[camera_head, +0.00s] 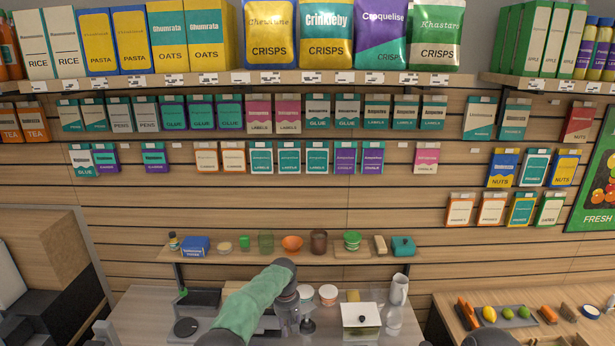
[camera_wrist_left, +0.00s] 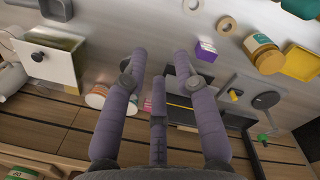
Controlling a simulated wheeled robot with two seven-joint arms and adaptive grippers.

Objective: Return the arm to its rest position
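My left arm, in a green sleeve, reaches in from the bottom of the head view and bends down over the counter. My left gripper (camera_head: 298,325) hangs low at the counter, partly hidden by its own wrist. A dark rounded part at the lower right of the head view may be mine; I cannot make out a right gripper there.
A shelf (camera_head: 230,257) with small goods runs behind. A purple box (camera_wrist_left: 206,50) and amber jar (camera_wrist_left: 263,54) show in the wrist view. A produce tray (camera_head: 508,318) stands far right.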

